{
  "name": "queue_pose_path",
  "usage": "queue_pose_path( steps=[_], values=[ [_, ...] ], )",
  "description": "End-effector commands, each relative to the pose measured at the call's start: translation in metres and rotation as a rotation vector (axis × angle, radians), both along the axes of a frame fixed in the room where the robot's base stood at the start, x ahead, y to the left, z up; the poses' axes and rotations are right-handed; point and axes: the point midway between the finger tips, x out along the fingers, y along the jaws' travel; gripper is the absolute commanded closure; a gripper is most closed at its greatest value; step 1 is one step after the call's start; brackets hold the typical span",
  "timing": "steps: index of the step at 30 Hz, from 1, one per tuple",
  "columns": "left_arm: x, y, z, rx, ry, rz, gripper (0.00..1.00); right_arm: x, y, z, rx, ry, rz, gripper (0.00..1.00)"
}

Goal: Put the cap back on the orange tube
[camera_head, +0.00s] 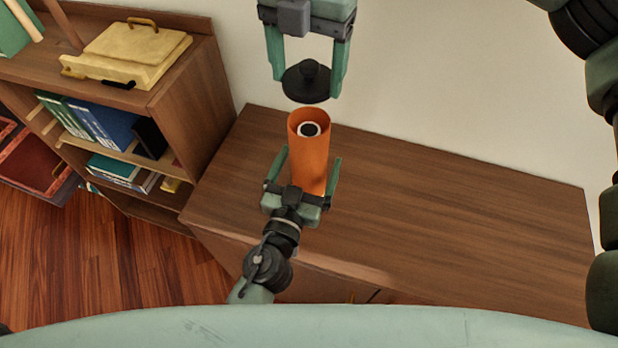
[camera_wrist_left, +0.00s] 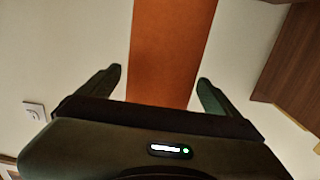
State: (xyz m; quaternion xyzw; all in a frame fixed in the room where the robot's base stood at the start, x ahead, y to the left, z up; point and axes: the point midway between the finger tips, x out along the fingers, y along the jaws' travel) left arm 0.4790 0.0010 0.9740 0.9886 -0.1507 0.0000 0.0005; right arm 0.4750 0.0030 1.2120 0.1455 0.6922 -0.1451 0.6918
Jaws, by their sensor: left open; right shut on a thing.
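The orange tube (camera_head: 309,155) stands on the wooden cabinet top with its open mouth facing up. Something dark with a white ring shows inside the mouth. My right gripper (camera_head: 311,91) comes in from the top of the head view, shut on the black round cap (camera_head: 308,74). It holds the cap apart from the tube, near the mouth. My left gripper (camera_head: 304,170) is open, with one finger on each side of the tube. The left wrist view shows the tube (camera_wrist_left: 170,50) between the left fingers (camera_wrist_left: 158,85), with gaps on both sides. The tube's base is partly hidden.
The wooden cabinet top (camera_head: 450,215) is clear to the right of the tube. A bookshelf (camera_head: 195,105) with books stands at the left, with a yellow case (camera_head: 130,52) on top. A pale wall (camera_head: 450,80) rises behind the cabinet.

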Motion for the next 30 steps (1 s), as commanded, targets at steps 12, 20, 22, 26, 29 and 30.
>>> queue_pose_path(
  steps=[12,20,22,26,29,30],
  values=[
    [0.003,-0.001,0.000,0.002,0.002,0.000,0.24,0.000,0.000,0.000,0.000,0.000,0.000,0.67],
    [0.002,-0.001,0.000,0.002,0.002,0.000,0.96,0.000,0.000,0.000,0.000,0.000,0.000,0.67],
    [0.002,-0.001,0.000,0.002,0.002,0.000,1.00,0.000,0.000,0.000,0.000,0.000,0.000,0.67],
    [0.002,-0.001,0.000,0.002,0.002,0.000,1.00,-0.001,0.000,-0.012,-0.001,0.005,0.001,0.67],
    [0.002,-0.001,0.000,0.002,0.002,0.000,1.00,-0.001,0.000,-0.027,0.000,0.004,0.001,0.67],
    [0.002,-0.001,0.000,0.001,0.001,0.000,1.00,-0.001,0.000,-0.033,-0.001,0.004,0.001,0.67]
  ],
)
